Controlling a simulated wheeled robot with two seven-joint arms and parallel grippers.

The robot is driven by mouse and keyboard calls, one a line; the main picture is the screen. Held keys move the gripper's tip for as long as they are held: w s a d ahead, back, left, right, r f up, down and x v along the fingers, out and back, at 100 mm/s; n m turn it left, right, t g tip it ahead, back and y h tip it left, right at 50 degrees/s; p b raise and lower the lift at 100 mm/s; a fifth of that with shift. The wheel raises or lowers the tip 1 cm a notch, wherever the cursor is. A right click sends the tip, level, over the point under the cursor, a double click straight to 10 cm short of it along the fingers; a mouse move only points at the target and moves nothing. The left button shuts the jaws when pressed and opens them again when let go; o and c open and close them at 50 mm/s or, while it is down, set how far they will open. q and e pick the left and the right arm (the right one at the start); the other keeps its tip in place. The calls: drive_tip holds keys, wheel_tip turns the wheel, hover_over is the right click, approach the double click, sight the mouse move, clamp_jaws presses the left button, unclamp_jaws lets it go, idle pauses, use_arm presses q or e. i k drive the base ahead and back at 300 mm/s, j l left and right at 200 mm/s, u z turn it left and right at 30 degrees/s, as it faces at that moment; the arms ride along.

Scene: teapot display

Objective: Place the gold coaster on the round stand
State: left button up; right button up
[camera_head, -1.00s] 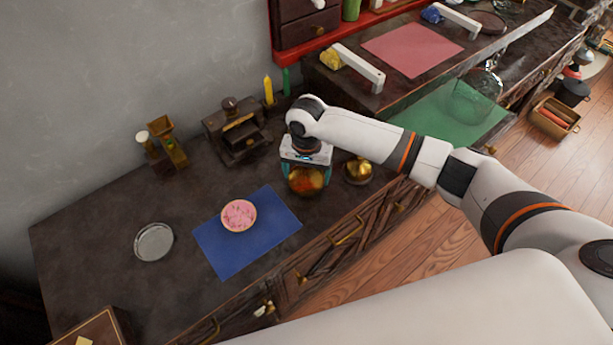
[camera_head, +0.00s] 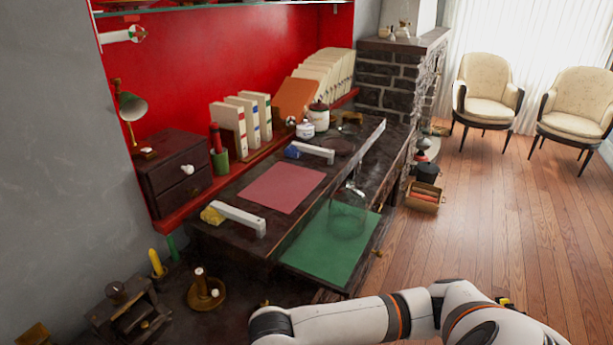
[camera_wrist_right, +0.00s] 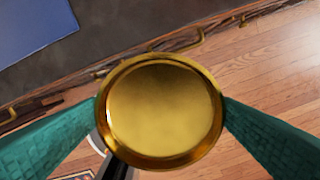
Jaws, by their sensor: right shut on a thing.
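The gold coaster (camera_wrist_right: 163,112) is round and shiny with a raised rim. It fills the middle of the right wrist view. My right gripper (camera_wrist_right: 160,108) is shut on it, with a teal finger against each side. In the head view, my right arm crosses the bottom edge and its gripper is hidden below the frame. A dark round disc (camera_head: 340,146) lies on the raised counter at the back; I cannot tell whether it is the round stand. My left gripper is not in view.
A glass dome (camera_head: 347,212) stands on the green mat (camera_head: 315,250). White-handled bars, one (camera_head: 238,219) near the pink mat (camera_head: 283,187), stand on the raised counter. A candle holder (camera_head: 206,292) stands at the lower left. In the wrist view, wooden floor lies beyond the counter's edge.

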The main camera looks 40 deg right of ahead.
sight(337, 144)
drive_tip(key=l, duration=0.55)
drive_tip(key=k+l+u, duration=0.15)
drive_tip(key=l, duration=1)
drive_tip(key=k+l+u, duration=0.15)
drive_tip(key=l, duration=0.4)
